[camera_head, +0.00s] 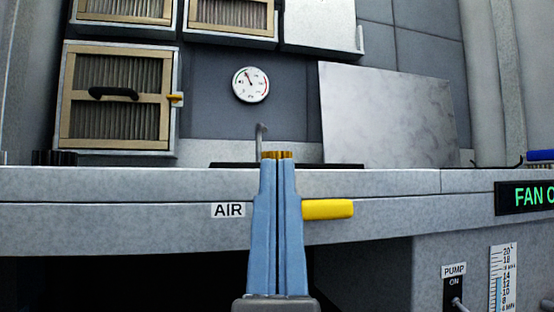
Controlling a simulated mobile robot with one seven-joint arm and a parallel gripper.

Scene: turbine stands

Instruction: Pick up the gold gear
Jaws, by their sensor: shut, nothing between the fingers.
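My gripper (277,166) points away from me in the middle of the view, with its two blue fingers closed together and nothing held between them. A gold gear (276,155) shows just above the fingertips, at the level of the counter top. Only its upper toothed edge is visible; the fingertips hide the rest. I cannot tell whether the fingertips touch it or are apart from it.
A grey counter (130,183) spans the view, with a yellow handle (328,209) on its front. A dark toothed part (54,158) stands at left. A hooked rod (261,143) rises behind the gear. A marbled panel (387,115) leans at the back right.

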